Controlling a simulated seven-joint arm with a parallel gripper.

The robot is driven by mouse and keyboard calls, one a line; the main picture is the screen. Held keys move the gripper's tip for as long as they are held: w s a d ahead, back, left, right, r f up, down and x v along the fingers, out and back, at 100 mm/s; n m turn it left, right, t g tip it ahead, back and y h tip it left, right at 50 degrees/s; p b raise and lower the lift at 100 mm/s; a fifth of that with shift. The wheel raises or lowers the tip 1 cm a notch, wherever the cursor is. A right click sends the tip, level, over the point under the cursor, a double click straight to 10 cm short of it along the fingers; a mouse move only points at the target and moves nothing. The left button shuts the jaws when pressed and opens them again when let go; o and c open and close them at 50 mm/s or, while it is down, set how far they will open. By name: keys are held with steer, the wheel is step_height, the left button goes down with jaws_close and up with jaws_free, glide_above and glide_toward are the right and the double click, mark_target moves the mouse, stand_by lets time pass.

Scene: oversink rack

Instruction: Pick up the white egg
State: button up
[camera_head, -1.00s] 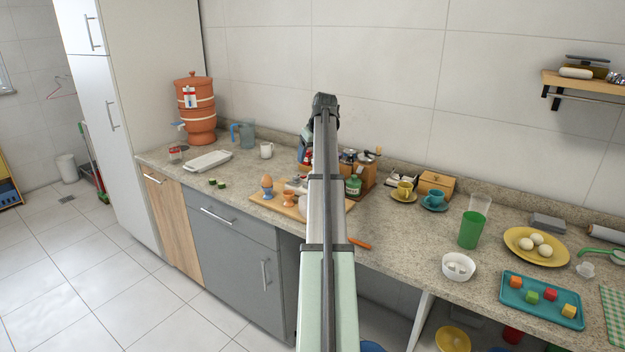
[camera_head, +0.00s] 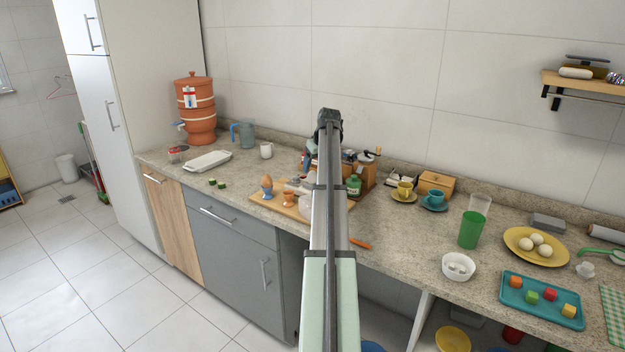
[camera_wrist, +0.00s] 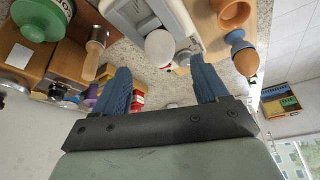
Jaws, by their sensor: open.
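A white rounded thing, which looks like the white egg (camera_wrist: 160,45), shows in the wrist view beyond my fingertips, against a pale grey-white utensil (camera_wrist: 187,28). What it rests on is unclear. My gripper (camera_wrist: 160,84) is open, with blue fingers spread apart and nothing between them. In the head view my arm hides most of the gripper and part of the wooden board (camera_head: 266,202). Separate white eggs (camera_head: 537,240) lie on a yellow plate (camera_head: 517,250) at the right.
A brown egg (camera_wrist: 246,62) sits in a blue egg cup (camera_wrist: 236,38), beside an orange cup (camera_wrist: 233,12).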

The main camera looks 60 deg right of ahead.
mark_target(314, 172)
steer(key=shift+x, duration=2.55)
steer(key=shift+s+a, duration=0.1)
steer(key=shift+a, duration=0.05)
steer(key=shift+c, duration=0.4)
steer(key=c, duration=1.1)
